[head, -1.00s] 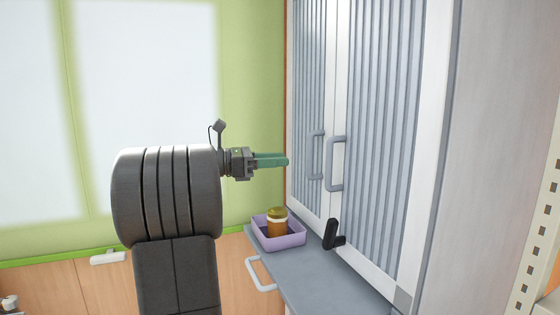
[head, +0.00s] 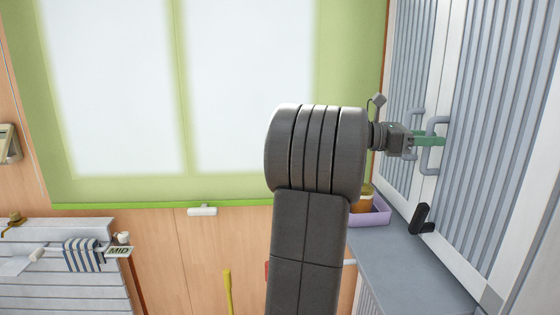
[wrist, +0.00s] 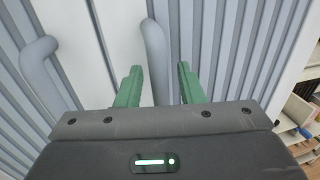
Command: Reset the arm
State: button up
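My gripper (head: 430,141) points right at the tall grey cabinet (head: 490,110), its green fingers overlapping the right door handle (head: 428,160) in the head view. In the wrist view the fingers (wrist: 159,84) are spread apart. A grey handle (wrist: 153,45) shows in the gap between them; I cannot tell if it touches either finger. A second handle (wrist: 36,60) is at the left there. No held object shows. Both cabinet doors look closed.
Below the gripper, a grey counter (head: 400,265) holds a lilac tray (head: 368,218) with a jar (head: 366,192), partly hidden by my arm. A black angled object (head: 420,219) stands near the doors. A striped cloth (head: 83,254) lies on a slatted surface at lower left.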

jog(key=a+b, duration=0.1)
jog(key=a+n+t+b, duration=0.1)
jog(key=b, duration=0.1)
jog(key=shift+s, duration=0.35)
jog(key=shift+a, duration=0.2)
jog(key=shift+d+r, duration=0.1)
jog(key=shift+d, duration=0.05)
